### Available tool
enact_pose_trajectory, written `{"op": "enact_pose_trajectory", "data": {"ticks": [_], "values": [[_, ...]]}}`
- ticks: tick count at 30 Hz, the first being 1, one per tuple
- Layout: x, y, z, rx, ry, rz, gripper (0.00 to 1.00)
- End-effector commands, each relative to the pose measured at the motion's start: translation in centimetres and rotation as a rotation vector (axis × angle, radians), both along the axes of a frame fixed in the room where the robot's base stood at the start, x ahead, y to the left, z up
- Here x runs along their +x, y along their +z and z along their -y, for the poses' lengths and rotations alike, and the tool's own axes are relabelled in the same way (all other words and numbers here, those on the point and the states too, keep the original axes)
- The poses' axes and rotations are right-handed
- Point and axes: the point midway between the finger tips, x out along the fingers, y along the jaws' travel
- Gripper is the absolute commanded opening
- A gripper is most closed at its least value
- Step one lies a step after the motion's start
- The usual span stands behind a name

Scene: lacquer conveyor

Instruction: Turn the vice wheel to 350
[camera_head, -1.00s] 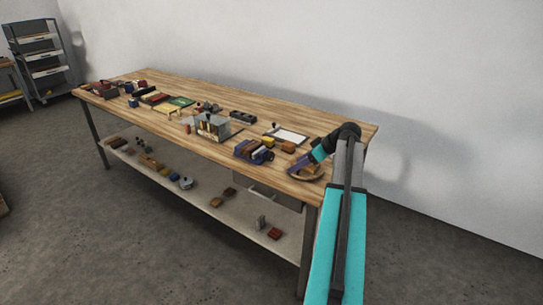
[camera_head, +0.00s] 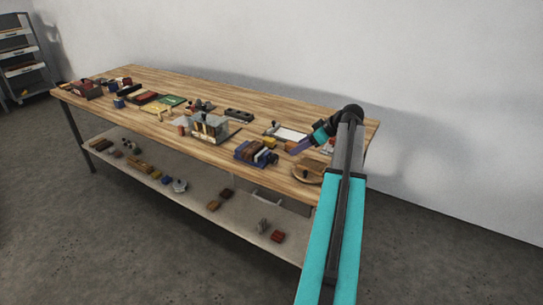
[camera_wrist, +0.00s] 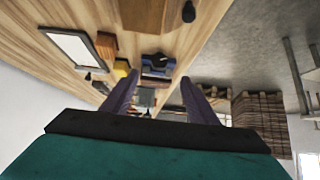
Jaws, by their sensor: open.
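A blue block-like fixture with wooden and pale parts (camera_head: 248,155) sits near the front edge of the bench; it looks like the vice. In the wrist view a blue fixture (camera_wrist: 158,72) shows ahead between my fingers, with a small dark round part and pointer (camera_wrist: 161,57) on it, perhaps the wheel. Its reading is too small to tell. My gripper (camera_head: 303,147) is open above the bench's right end, to the right of the blue fixture and apart from it. Its two purple fingers are spread and empty in the wrist view (camera_wrist: 158,97).
A round wooden piece (camera_head: 307,174) lies on the bench below my gripper. A white framed panel (camera_head: 288,133) lies behind the blue fixture. A metal box (camera_head: 210,127) stands to its left.

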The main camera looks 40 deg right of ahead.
Motion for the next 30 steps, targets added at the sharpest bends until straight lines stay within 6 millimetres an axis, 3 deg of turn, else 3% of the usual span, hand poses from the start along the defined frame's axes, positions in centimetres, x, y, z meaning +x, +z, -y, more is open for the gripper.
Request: {"op": "enact_pose_trajectory", "data": {"ticks": [17, 30], "values": [[0.3, -0.2, -0.1, 0.001, 0.001, 0.0, 0.54], [3.3, -3.3, -0.9, 0.002, 0.002, -0.001, 0.54]]}}
